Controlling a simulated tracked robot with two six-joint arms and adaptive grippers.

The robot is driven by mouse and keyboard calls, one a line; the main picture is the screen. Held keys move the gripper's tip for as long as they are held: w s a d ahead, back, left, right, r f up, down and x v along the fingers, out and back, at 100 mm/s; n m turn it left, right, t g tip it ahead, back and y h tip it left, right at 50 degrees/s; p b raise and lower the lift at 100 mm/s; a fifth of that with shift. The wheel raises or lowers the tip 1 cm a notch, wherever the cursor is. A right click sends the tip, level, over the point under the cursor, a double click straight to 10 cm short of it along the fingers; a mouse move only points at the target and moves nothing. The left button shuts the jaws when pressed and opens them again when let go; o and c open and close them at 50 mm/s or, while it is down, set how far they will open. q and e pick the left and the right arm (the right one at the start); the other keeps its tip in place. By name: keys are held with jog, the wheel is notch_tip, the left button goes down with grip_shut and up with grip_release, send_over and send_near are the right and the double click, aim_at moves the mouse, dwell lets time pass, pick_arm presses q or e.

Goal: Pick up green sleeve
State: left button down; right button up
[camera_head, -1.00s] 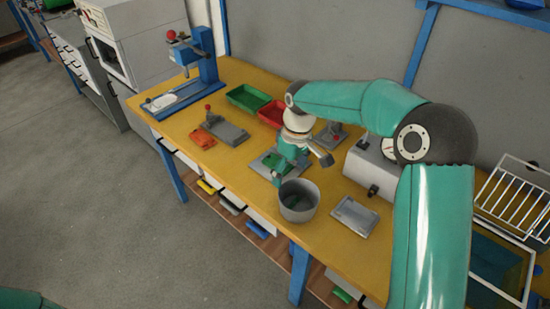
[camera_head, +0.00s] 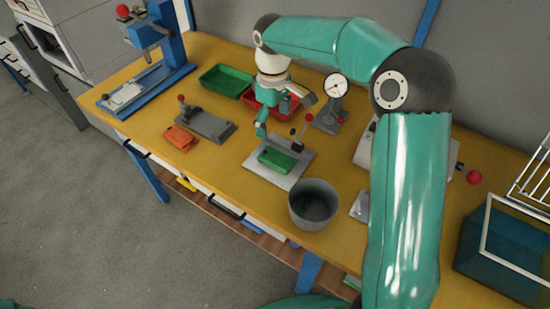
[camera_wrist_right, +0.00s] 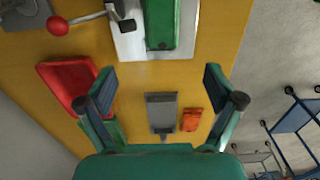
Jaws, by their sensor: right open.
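A green oblong piece, which looks like the green sleeve (camera_head: 277,158), lies on a light plate fixture (camera_head: 290,176) on the yellow table. In the right wrist view the green sleeve (camera_wrist_right: 162,24) lies at the top, beyond the fingertips. My right gripper (camera_head: 266,120) is above the table, behind and slightly left of the sleeve in the head view, apart from it. In the right wrist view the right gripper (camera_wrist_right: 158,84) has its fingers spread, with nothing between them. My left gripper is not in view.
A clamp lever with a red ball (camera_wrist_right: 57,26) rises beside the fixture. A grey bin (camera_head: 315,204) stands in front. A green tray (camera_head: 226,80), a red tray (camera_wrist_right: 68,82), a dial gauge (camera_head: 335,88) and an orange part (camera_head: 180,138) are around. The table's front left is clear.

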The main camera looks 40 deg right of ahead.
send_over(272, 156)
jog(key=f, duration=0.6)
jog(key=shift+d+f, duration=0.25)
jog(key=shift+f, duration=0.1)
jog(key=shift+a+f+p, duration=0.15)
jog(key=shift+f+p, duration=0.15)
jog(key=shift+f, duration=2.7)
jog(key=c, duration=1.3)
